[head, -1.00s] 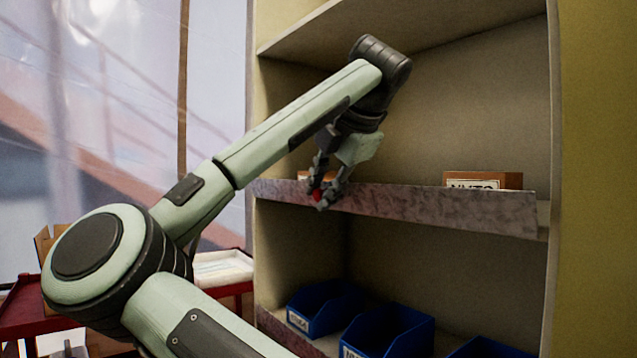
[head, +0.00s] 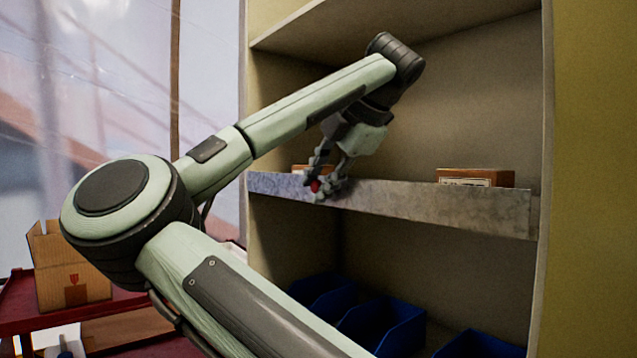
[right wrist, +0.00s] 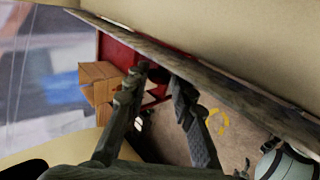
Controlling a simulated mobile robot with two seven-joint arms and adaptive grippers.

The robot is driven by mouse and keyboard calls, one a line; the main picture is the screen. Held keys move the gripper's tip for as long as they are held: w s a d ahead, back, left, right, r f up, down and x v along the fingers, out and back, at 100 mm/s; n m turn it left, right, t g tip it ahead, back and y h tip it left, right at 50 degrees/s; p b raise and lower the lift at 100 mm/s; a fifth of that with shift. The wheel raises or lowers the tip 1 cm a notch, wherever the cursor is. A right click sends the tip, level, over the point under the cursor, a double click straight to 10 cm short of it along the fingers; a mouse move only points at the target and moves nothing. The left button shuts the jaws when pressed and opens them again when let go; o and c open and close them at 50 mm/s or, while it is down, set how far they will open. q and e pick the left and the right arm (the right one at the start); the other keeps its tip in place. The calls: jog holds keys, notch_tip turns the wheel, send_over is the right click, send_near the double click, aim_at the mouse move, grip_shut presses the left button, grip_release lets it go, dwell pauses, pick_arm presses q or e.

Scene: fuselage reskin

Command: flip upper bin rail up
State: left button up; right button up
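The upper bin rail (head: 430,203) is a long, mottled grey strip along the front edge of the upper shelf. Its broad face points forward, and it also shows in the right wrist view (right wrist: 235,96) as a thin diagonal strip. A small red knob (head: 314,186) shows at the rail's left part. My right gripper (head: 322,187) is at the rail, with its fingertips around the knob. In the right wrist view the fingertips (right wrist: 160,80) stand apart with a dark shape between them; whether they press on it is unclear. My left gripper is not in view.
A cardboard box (head: 475,177) sits behind the rail at right; another shows partly behind my gripper. Blue bins (head: 385,325) stand on the lower shelf. A red cart (head: 20,305) with a cardboard box (head: 70,268) is at left. Space before the rail's right part is clear.

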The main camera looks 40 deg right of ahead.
jog(key=shift+o, duration=1.4)
jog(key=v, duration=1.2)
jog(key=shift+f, duration=0.1)
